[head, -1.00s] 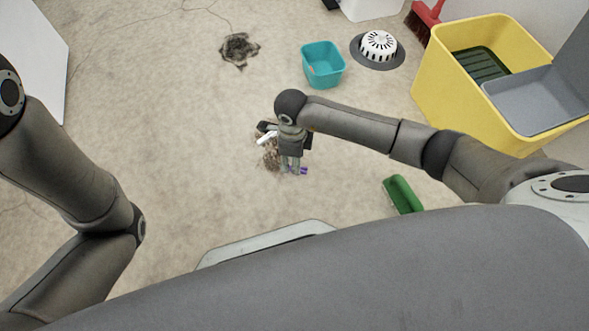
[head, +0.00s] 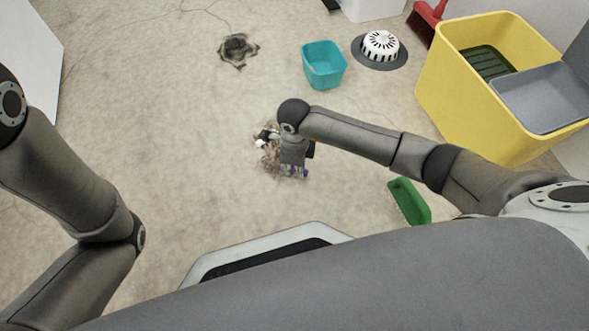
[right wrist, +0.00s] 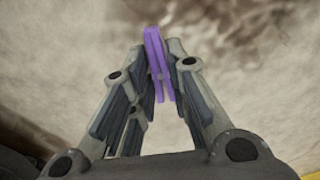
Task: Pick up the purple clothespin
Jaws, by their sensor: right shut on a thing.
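My right gripper (head: 294,172) points down at the floor in the middle of the head view. In the right wrist view its fingers (right wrist: 161,62) are shut on the purple clothespin (right wrist: 154,48), which stands out past the fingertips. In the head view only a small purple bit (head: 306,174) of it shows beside the fingers. I cannot tell whether it touches the floor. My left arm is at the left of the head view; its gripper is out of view.
A brown tangle of debris (head: 270,160) lies by the right gripper. A green tray (head: 409,202) lies to the right, a teal bin (head: 323,66) behind. The left floor is mostly clear.

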